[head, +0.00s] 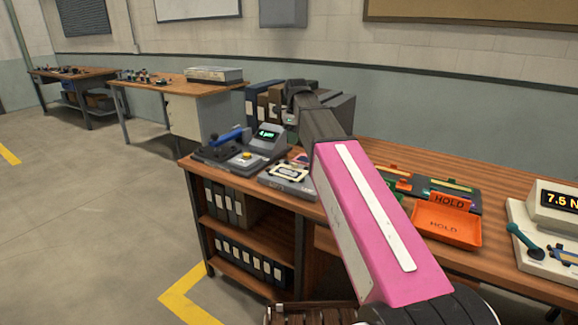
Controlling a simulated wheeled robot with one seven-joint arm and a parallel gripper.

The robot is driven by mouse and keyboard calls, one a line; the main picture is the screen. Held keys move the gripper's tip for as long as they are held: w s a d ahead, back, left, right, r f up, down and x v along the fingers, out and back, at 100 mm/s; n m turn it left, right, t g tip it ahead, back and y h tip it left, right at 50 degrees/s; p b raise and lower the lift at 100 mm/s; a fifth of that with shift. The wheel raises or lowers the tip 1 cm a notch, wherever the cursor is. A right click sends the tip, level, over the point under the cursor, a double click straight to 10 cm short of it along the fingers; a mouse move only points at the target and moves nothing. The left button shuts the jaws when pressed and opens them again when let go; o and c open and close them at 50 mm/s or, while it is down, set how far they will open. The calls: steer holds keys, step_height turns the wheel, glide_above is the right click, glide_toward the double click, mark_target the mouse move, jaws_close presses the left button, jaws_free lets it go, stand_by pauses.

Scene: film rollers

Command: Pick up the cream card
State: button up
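I cannot pick out the cream card for certain. A small pale cream piece (289,172) lies on a low grey fixture (270,182) near the front left of the workbench, left of my pink arm link. It may be the card or part of the fixture. My dark gripper (298,92) is at the far end of my arm, seen over the back of the bench. Its fingertips are too small and dark to read. My arm hides part of the bench middle.
A grey device with a blue lever and green display (267,134) stands at the bench's left end. Binders (262,103) stand behind it. Right of my arm are a dark board with coloured strips (462,197), an orange HOLD tray (444,238) and a white gauge (553,197).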

glide_toward(289, 170)
steer(key=shift+w+d+f, duration=1)
steer(key=shift+d+f, duration=0.25)
steer(key=shift+s+f, duration=0.2)
steer(key=shift+f, duration=2.35)
steer(key=shift+c, duration=0.3)
jaws_close()
